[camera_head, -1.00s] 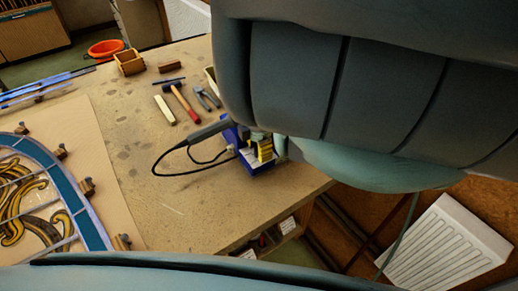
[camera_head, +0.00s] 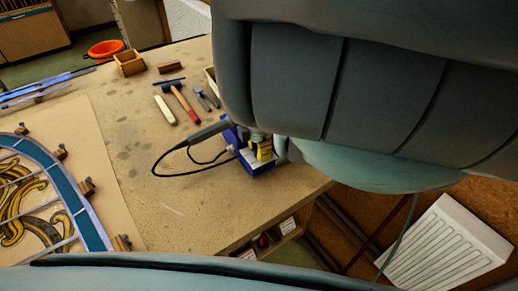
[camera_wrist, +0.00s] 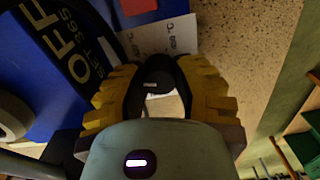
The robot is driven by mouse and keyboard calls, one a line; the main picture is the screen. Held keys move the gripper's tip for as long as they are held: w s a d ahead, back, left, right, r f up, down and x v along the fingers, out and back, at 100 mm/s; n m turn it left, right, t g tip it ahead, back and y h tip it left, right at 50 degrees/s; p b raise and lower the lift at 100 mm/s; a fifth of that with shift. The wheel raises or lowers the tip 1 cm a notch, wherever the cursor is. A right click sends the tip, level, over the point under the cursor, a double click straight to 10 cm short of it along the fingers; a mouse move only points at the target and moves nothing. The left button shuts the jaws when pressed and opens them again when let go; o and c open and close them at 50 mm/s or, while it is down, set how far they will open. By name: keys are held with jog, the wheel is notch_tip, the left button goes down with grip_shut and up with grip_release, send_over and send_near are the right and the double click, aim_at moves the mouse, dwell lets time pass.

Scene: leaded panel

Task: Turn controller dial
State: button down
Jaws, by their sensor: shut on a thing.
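The blue controller (camera_head: 255,164) sits near the right edge of the workbench, mostly hidden by my arm and gripper. In the wrist view its blue case (camera_wrist: 30,70) fills the left, with a dark face lettered "OFF" and "SET 365". The small black dial (camera_wrist: 156,82) shows between my yellow fingers. My gripper (camera_wrist: 158,75) is shut on the dial, with one finger on each side. It also shows in the head view as yellow fingers (camera_head: 264,151) at the controller. A white label with "°C" markings (camera_wrist: 170,38) lies beyond the dial.
A soldering iron (camera_head: 212,131) with a looped black cable rests at the controller's left. A hammer (camera_head: 184,103), pliers (camera_head: 208,96) and a wooden box (camera_head: 129,62) lie farther back. The leaded panel (camera_head: 40,195) is at left. The bench (camera_head: 180,220) is clear in front.

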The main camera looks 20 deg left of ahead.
jog(key=shift+m+b, duration=0.3)
jog(key=shift+m, duration=1.1)
jog(key=c, duration=0.9)
grip_release()
jog(key=shift+c, duration=0.2)
jog(key=shift+r, duration=0.1)
notch_tip(320, 180, up, 6)
jog(key=shift+w, duration=0.1)
jog(key=shift+r, duration=0.6)
